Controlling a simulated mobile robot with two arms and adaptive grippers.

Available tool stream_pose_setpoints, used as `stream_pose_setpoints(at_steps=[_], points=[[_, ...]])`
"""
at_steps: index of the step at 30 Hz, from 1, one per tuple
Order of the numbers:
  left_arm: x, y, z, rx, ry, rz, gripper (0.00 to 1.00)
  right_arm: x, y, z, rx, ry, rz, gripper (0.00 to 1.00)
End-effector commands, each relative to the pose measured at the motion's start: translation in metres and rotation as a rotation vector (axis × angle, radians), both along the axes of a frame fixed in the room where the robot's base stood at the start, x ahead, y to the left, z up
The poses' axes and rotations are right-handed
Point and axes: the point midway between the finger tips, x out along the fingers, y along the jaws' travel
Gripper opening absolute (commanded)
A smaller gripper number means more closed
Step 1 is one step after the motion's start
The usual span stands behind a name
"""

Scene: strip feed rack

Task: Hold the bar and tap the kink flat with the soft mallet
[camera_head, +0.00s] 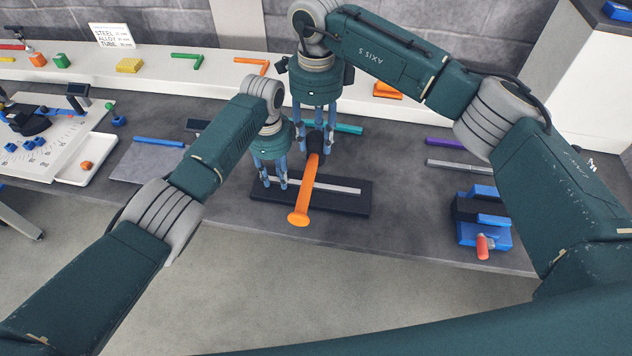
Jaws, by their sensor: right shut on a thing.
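The bar (335,188) is a pale grey strip lying along a black block (350,205) near the bench's front edge. No kink can be made out at this size. My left gripper (275,186) points down over the bar's left end, its fingers apart on either side of it. I see no clear grip. My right gripper (316,148) is behind the block and shut on the dark end of the mallet (306,190). The mallet's orange length slants toward the camera, crosses in front of the bar and ends in a round flare. It hides part of the bar.
A blue vise (482,218) with a red handle stands at right. A blue bar (159,141), a teal bar (347,128), a purple bar (445,143) and a grey bar (460,168) lie on the bench. A white tray (100,165) is at left. A white shelf runs behind.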

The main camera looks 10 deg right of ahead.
Motion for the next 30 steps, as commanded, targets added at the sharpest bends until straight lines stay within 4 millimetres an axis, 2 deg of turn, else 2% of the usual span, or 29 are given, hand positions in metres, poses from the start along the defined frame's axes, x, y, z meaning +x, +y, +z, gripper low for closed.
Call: stream_pose_setpoints(at_steps=[6, 13, 17, 23, 27, 30], points=[[0.0004, 0.0001, 0.0098, 0.0, -0.001, 0.0, 0.29, 0.0002, 0.0002, 0.0006, 0.001, 0.0, 0.0, 0.15], [0.0001, 0.0004, 0.0106, 0.0, 0.0, 0.001, 0.29, 0.0002, 0.0002, 0.0007, 0.001, 0.0, 0.0, 0.15], [0.0001, 0.0004, 0.0105, 0.0, 0.0, 0.001, 0.51, 0.0002, 0.0002, 0.0007, 0.001, 0.0, 0.0, 0.15], [0.0003, 0.0004, 0.0105, 0.0, 0.0, 0.001, 0.51, 0.0002, 0.0002, 0.0007, 0.001, 0.0, 0.0, 0.15], [0.0001, 0.0004, 0.0104, 0.0, 0.0, 0.001, 0.26, 0.0002, 0.0002, 0.0007, 0.001, 0.0, 0.0, 0.15], [0.0001, 0.0004, 0.0104, 0.0, 0.0, 0.001, 0.26, 0.0002, 0.0002, 0.0007, 0.001, 0.0, 0.0, 0.15]])
